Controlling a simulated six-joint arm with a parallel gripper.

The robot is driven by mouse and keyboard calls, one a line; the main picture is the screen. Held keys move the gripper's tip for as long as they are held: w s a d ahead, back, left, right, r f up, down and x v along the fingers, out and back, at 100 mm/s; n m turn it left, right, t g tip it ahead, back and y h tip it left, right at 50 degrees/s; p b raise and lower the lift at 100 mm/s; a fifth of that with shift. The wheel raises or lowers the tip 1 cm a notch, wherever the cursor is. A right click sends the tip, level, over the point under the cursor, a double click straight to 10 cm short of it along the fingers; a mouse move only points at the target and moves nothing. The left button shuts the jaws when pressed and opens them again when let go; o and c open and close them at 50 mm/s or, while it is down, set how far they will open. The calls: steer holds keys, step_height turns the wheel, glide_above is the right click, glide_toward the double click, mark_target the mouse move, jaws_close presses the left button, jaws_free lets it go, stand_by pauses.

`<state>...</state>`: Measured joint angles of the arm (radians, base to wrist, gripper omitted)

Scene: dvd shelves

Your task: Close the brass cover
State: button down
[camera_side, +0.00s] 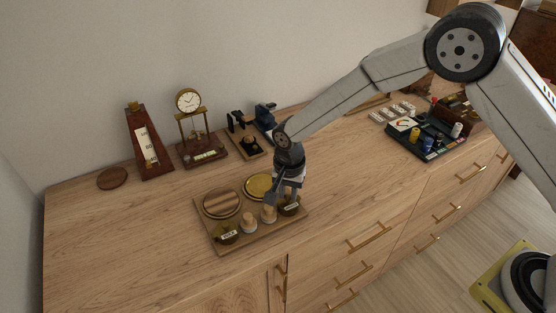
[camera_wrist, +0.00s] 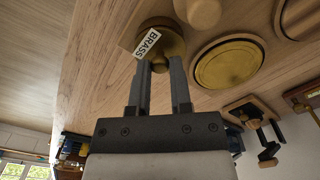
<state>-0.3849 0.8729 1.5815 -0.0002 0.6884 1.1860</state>
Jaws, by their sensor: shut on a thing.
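The brass cover (camera_side: 289,208) is a small round brass piece with a white label at the front right of a wooden board (camera_side: 221,248). In the wrist view, the brass cover (camera_wrist: 165,40) has a tag reading BRASS and a rounded knob towards my fingers. My gripper (camera_side: 282,199) reaches down onto it from above; in the wrist view my gripper (camera_wrist: 160,70) is shut on that knob. A flat brass disc (camera_side: 259,186) lies on the board behind it, apart from the cover. Whether the cover touches the board is hidden.
A clock (camera_side: 190,120) and a metronome-like box (camera_side: 147,145) stand behind. A black tray (camera_side: 428,138) is at right. The front left counter is clear.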

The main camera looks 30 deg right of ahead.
mark_target(288, 195)
steer(key=shift+w, duration=0.1)
steer(key=c, duration=0.5)
jaws_free()
steer(key=shift+c, duration=0.2)
steer(key=shift+r, duration=0.15)
steer(key=shift+r, duration=3.8)
